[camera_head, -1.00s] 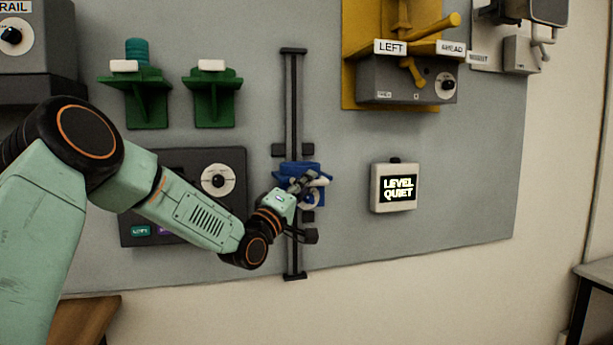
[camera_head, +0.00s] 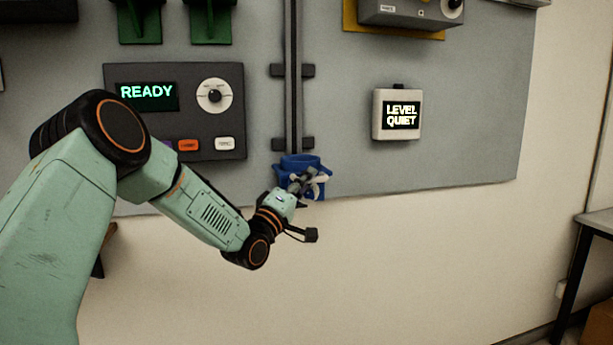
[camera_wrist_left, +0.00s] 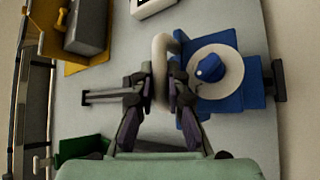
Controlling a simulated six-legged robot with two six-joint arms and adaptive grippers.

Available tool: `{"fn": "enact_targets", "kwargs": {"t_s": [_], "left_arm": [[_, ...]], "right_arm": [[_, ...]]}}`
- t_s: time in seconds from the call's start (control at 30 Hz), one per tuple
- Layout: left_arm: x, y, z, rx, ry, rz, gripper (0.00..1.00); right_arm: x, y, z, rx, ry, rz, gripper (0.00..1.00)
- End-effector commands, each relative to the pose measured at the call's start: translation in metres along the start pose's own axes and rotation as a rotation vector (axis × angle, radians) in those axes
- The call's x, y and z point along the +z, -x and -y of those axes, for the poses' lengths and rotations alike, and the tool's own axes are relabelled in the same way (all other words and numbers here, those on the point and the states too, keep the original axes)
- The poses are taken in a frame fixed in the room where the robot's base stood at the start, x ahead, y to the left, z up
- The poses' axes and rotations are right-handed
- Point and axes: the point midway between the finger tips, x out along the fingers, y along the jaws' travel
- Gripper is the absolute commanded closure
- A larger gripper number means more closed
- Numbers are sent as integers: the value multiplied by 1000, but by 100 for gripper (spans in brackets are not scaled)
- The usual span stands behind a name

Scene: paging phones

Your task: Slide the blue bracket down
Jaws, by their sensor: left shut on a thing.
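The blue bracket (camera_head: 290,164) sits at the low part of the black vertical rail (camera_head: 294,100), below the lower black cross stop (camera_head: 279,144). In the left wrist view the blue bracket (camera_wrist_left: 226,43) carries a white dial (camera_wrist_left: 232,72) with a blue knob and lies close by the dark end piece (camera_wrist_left: 279,81) of the rail; I cannot tell whether they touch. My left gripper (camera_head: 312,183) is shut on a pale loop handle (camera_wrist_left: 160,55) beside the bracket. The left fingers (camera_wrist_left: 159,92) hide the handle's lower part. My right gripper is out of view.
A dark panel (camera_head: 175,128) with a READY screen, a dial and buttons is left of the rail. A small grey box (camera_head: 397,114) reading LEVEL QUIET is to the right. Green shelves (camera_head: 211,22) are above.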

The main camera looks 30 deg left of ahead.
Motion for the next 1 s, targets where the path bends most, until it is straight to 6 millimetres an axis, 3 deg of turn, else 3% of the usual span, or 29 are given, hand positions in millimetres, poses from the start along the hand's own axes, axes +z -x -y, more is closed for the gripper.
{"fn": "enact_targets", "kwargs": {"t_s": [0.57, 0.6, 0.7, 1.0], "left_arm": [[6, 6, 12, -11, 4, 4, 100], [6, 6, 12, -11, 4, 5, 84], [6, 6, 12, -11, 3, 5, 76], [4, 9, 10, -6, 2, 0, 76]], "right_arm": [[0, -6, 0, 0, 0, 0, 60], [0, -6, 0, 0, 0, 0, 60], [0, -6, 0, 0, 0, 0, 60], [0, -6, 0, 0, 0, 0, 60]]}}
